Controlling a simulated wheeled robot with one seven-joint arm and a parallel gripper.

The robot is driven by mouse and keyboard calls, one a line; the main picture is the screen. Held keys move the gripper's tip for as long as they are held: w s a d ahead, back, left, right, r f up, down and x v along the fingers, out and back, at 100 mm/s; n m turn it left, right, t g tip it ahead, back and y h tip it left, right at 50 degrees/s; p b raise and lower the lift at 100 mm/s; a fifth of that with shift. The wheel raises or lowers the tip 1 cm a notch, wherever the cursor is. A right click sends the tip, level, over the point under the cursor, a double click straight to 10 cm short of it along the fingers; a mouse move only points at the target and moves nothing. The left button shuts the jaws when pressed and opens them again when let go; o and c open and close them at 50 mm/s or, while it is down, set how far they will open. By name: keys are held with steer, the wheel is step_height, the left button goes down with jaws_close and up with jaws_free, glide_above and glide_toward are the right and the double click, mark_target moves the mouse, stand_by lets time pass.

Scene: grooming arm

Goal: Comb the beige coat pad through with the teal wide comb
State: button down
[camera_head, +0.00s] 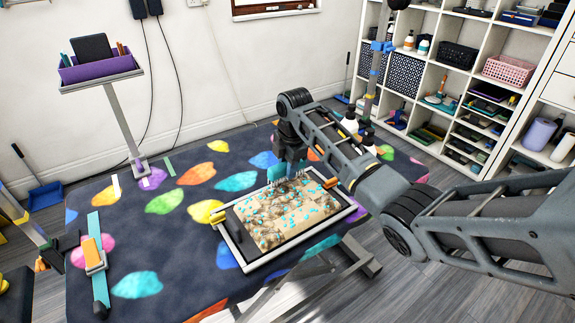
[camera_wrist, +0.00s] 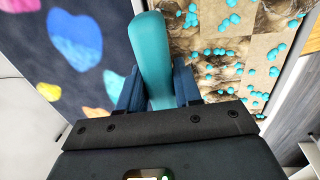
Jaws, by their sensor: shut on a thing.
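The beige coat pad (camera_head: 262,238) lies in a pale-edged tray on the patterned table, with brown tufts and many teal dots on it. My gripper (camera_head: 291,158) is above the pad's far edge. It is shut on the handle of the teal wide comb (camera_head: 276,173), whose teeth point down near the far edge; I cannot tell if they touch the pad. In the wrist view the teal handle (camera_wrist: 153,50) stands between the blue fingers of my gripper (camera_wrist: 157,82), and the dotted pad (camera_wrist: 225,45) shows to the right. The comb's teeth are hidden there.
A yellow clip (camera_head: 217,217) and an orange clip (camera_head: 331,183) sit at the tray's sides. A teal and orange tool (camera_head: 96,252) lies at the table's left. A purple caddy (camera_head: 97,68) stands on a post behind. Shelves (camera_head: 440,85) are at the back right. The table's left middle is clear.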

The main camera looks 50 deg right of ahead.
steer(key=shift+f, duration=0.35)
steer(key=shift+r, duration=0.1)
steer(key=shift+s, duration=0.2)
steer(key=s+p, duration=0.2)
steer(key=s+a+p, duration=0.1)
steer(key=s+p, duration=0.1)
steer(key=s+a+p, duration=0.1)
steer(key=s+p, duration=0.1)
steer(key=shift+s, duration=0.35)
steer(key=shift+s+a, duration=0.15)
steer(key=shift+s, duration=0.25)
steer(key=shift+s, duration=0.15)
steer(key=s, duration=0.2)
steer(key=s+a, duration=0.1)
steer(key=s, duration=0.2)
steer(key=s+a, duration=0.1)
steer(key=s, duration=0.1)
steer(key=shift+s+a, duration=0.15)
steer(key=shift+s, duration=0.15)
